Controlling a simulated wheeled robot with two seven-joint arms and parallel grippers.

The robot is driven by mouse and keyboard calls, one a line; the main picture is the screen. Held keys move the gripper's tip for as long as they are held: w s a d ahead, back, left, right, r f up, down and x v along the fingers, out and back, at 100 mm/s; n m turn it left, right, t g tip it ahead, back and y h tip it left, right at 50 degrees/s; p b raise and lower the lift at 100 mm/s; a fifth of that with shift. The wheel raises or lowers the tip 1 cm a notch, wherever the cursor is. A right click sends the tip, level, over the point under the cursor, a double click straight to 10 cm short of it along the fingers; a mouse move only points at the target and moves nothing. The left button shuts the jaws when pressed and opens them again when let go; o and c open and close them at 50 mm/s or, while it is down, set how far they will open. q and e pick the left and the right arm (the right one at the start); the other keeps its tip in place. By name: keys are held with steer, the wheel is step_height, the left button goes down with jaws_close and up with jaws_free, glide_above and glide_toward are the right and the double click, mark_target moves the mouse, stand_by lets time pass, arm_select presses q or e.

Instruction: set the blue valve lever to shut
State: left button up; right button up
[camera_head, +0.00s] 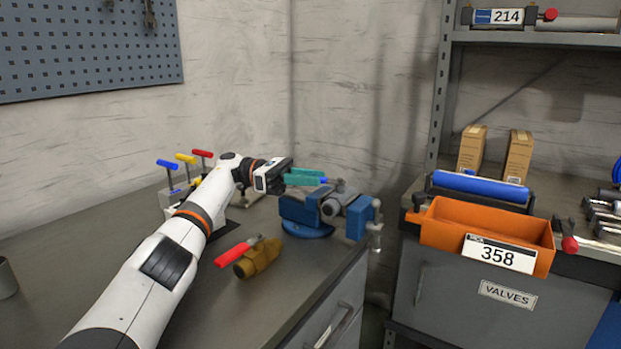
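The blue valve lever (167,164) stands at the left end of a row of three levers at the back of the bench. It is up on a thin stem, with its handle roughly level. A yellow lever (186,158) and a red lever (203,153) stand to its right. My arm hides part of the valve block below them. My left gripper (307,177) has teal fingers and is well to the right of the levers, over the blue vise. The fingers look close together, but I cannot tell whether they are open or shut. My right gripper is out of view.
A blue bench vise (306,215) sits under my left gripper. A brass valve (258,258) with a red handle lies in front of it. An orange bin (487,228) and a blue roll (481,187) are on the right. The front left of the bench (60,270) is mostly clear.

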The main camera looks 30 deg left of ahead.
arm_select(q)
steer(key=shift+o, duration=1.2)
steer(key=shift+r, duration=0.2)
step_height(320, 180, up, 9)
steer(key=shift+r+p, duration=0.1)
steer(key=shift+p, duration=1.05)
steer(key=shift+r, duration=0.2)
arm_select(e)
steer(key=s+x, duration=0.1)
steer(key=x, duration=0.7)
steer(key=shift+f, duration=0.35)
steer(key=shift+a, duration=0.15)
